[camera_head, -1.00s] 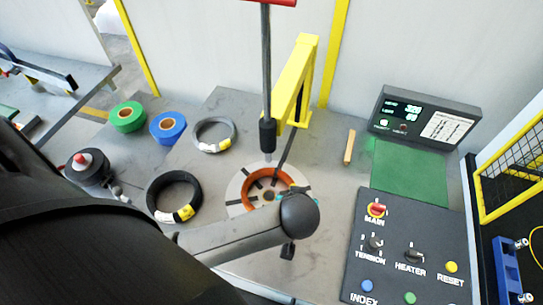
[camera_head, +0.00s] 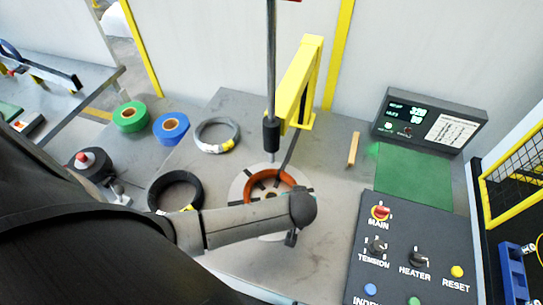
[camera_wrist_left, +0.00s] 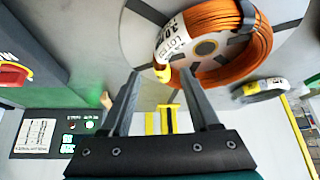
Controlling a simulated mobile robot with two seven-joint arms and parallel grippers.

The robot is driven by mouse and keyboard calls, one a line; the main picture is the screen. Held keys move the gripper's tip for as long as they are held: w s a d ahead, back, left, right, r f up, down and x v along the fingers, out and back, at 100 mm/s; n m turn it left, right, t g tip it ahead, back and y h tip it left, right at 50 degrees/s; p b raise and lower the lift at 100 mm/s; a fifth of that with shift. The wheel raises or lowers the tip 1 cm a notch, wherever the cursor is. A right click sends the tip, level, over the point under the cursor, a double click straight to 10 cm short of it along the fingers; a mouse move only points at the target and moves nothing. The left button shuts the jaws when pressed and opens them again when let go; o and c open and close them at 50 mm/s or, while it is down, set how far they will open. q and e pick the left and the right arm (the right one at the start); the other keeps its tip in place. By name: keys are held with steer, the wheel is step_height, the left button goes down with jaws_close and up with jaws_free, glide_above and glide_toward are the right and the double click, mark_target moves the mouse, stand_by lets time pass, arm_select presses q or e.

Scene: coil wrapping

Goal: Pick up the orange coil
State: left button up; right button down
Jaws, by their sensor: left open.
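The orange coil (camera_head: 268,184) lies on a round grey plate (camera_head: 238,190) in the middle of the table. In the head view my left arm covers its near part. In the left wrist view the coil (camera_wrist_left: 228,68) shows large, with a white printed label (camera_wrist_left: 172,40) and a yellow tag. My left gripper (camera_wrist_left: 165,78) is open and empty. Its two fingers point toward the coil, and the left-hand fingertip lies close to the label; I cannot tell whether they touch. In the head view the gripper is mostly hidden behind my wrist. My right gripper is not in view.
A yellow arm (camera_head: 300,75) and a vertical rod (camera_head: 271,80) stand at the plate's back. A black coil (camera_head: 176,190), a grey coil (camera_head: 217,135), and blue (camera_head: 170,128) and green (camera_head: 130,117) tape rolls lie left. A control panel (camera_head: 412,235) stands right.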

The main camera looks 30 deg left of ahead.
arm_select(q)
steer(key=shift+b+x, duration=0.4)
steer(key=shift+x, duration=2.1)
steer(key=shift+c, duration=0.3)
steer(key=shift+r, duration=0.1)
jaws_close()
steer(key=shift+w+r, duration=0.1)
steer(key=shift+w, duration=0.1)
